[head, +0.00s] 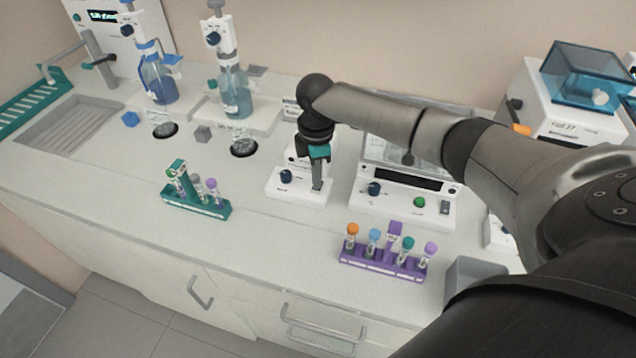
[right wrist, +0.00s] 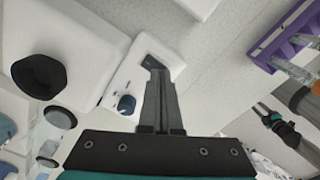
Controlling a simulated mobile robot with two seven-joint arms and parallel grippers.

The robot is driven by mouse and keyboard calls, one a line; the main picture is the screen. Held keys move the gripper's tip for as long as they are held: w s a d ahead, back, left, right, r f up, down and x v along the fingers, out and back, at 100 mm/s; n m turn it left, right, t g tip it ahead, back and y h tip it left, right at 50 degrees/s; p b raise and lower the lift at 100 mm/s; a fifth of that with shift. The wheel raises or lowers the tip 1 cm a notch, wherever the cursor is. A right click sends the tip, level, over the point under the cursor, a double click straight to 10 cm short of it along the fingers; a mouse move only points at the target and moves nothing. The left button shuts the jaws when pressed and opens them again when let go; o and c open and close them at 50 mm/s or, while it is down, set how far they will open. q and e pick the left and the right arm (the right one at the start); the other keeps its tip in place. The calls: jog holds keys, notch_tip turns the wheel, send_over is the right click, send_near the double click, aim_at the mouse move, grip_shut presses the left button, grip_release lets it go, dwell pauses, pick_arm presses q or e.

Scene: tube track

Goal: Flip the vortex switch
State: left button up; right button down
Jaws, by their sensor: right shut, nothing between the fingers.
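The vortex mixer (head: 285,190) is a white device with a dark blue knob, at the middle of the bench. My right gripper (head: 317,187) points down over the right part of its base, its fingers together and empty. In the right wrist view the closed fingertips (right wrist: 155,66) are over the base by a dark grey switch (right wrist: 147,60), which they partly cover. The blue knob (right wrist: 126,104) and black cup (right wrist: 39,76) also show there. I cannot tell whether the fingertips touch the switch or which way it is set. My left gripper is not in view.
A white instrument (head: 385,208) with a display and green button stands just right of the mixer. A purple tube rack (head: 382,264) and a green tube rack (head: 195,205) stand nearer the front. Bottles with dispensers (head: 235,95) are at back left. The front middle bench is clear.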

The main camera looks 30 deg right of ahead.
jog(key=shift+s+f, duration=0.1)
jog(key=shift+f, duration=0.4)
notch_tip(320, 180, up, 7)
jog(key=p, duration=0.8)
jog(key=shift+r, duration=0.1)
dwell(0.5)
